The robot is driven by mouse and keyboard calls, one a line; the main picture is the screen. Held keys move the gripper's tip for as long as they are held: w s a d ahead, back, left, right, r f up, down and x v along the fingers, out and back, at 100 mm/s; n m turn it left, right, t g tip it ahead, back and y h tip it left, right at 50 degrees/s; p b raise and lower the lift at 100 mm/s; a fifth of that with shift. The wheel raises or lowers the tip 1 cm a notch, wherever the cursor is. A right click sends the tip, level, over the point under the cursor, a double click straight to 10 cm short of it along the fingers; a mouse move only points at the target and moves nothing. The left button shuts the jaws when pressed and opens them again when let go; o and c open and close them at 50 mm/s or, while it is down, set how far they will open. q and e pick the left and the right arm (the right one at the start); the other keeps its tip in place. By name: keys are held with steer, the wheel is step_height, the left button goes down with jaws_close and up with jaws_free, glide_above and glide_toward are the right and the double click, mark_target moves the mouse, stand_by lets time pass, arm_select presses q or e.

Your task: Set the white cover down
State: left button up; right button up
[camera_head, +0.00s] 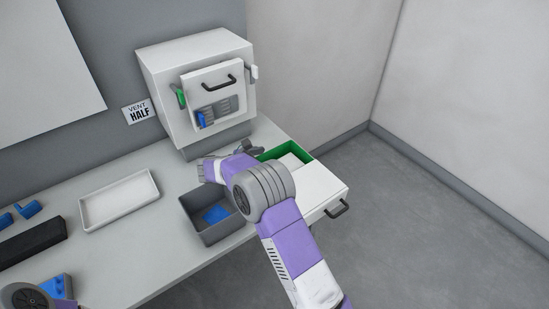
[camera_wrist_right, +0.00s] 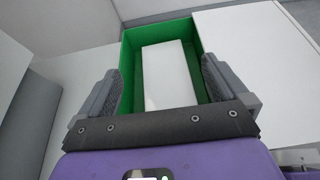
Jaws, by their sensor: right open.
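Whether a finger touches the drawer cannot be told. My left gripper is not in view.
A grey bin (camera_head: 206,231) with a blue piece inside stands beside my right arm. A white tray (camera_head: 118,200) is on the table to its left. A white cabinet (camera_head: 165,75) with a black handle stands at the back. Blue parts and a black block (camera_head: 32,241) lie at left.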

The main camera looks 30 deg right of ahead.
steer(key=p+v, duration=0.1)
steer(key=v, duration=0.6)
steer(key=shift+a+r, duration=0.1)
steer(key=shift+a, duration=0.2)
steer(key=shift+s, duration=0.1)
